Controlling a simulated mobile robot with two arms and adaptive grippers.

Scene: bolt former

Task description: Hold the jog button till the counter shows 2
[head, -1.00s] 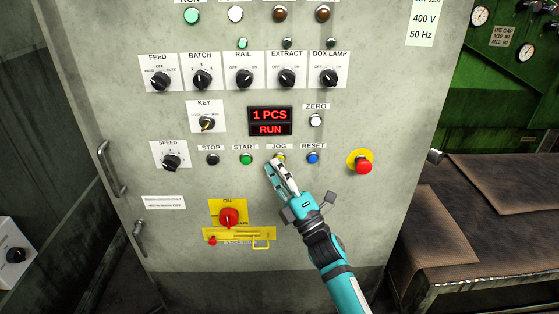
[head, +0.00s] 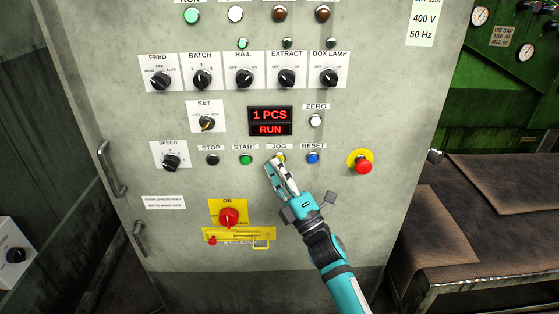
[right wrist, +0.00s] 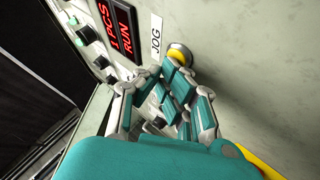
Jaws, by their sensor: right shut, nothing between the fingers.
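The yellow jog button (head: 282,157) sits under the JOG label on the grey panel, between the green start button and the blue reset button. In the right wrist view the jog button (right wrist: 178,54) shows just beyond the fingertips, partly covered by them. The counter display (head: 270,121) reads 1 PCS in red, with RUN below. My right gripper (head: 274,162) is shut and empty, its tips at the jog button. I cannot tell whether they press it in. It also shows in the right wrist view (right wrist: 165,72). My left gripper is not in view.
The black stop button (head: 213,159), green start button (head: 246,159) and blue reset button (head: 312,158) flank the jog button. A red emergency stop (head: 362,166) is to the right. The red main switch (head: 229,216) is below, left of my right arm.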

